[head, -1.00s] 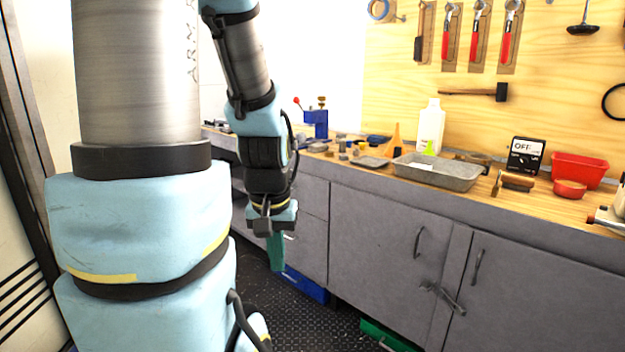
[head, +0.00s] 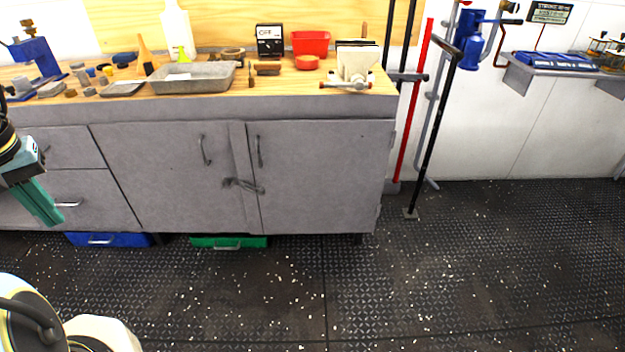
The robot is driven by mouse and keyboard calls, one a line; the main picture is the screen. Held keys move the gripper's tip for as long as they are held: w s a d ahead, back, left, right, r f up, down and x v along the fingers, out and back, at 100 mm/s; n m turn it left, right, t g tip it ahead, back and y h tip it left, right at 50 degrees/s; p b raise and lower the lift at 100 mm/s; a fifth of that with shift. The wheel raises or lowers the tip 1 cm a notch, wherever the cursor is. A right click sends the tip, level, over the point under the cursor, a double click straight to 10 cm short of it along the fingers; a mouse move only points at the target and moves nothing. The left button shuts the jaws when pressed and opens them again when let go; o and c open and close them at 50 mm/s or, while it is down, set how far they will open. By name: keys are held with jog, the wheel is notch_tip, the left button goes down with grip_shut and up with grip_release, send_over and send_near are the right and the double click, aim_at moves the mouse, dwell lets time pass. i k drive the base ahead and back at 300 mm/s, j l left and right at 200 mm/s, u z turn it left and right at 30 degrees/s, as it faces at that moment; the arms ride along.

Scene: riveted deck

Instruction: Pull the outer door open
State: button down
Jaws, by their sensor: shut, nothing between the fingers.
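My gripper (head: 46,212) is at the left edge of the head view, its green fingers pointing down and shut with nothing between them. It hangs in front of the grey drawers (head: 75,187), apart from the cabinet doors. A left cabinet door (head: 165,180) and a right cabinet door (head: 320,180) are closed, each with a dark upright handle near their shared edge. A dark latch (head: 243,186) lies across the gap between them. I cannot make out any other door in this view, nor tell whether one of these is the outer door.
A wooden workbench top (head: 215,104) carries a metal tray (head: 193,78), a red bin (head: 310,43) and tools. Blue (head: 108,239) and green (head: 228,242) boxes sit under the cabinet. Long bars (head: 432,130) lean at its right. The dark treaded floor (head: 470,270) is clear at right.

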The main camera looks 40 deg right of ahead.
aim_at(318, 177)
jog(key=z, duration=0.45)
jog(key=i+z, duration=0.15)
jog(key=z, duration=0.75)
jog(key=i+j+z, duration=0.1)
jog(key=z, duration=0.35)
jog(key=i+j+u, duration=0.2)
jog(key=u, duration=0.25)
jog(key=i+j+u, duration=0.2)
jog(key=u, duration=0.2)
jog(key=i+j+u, duration=0.25)
jog(key=u, duration=0.2)
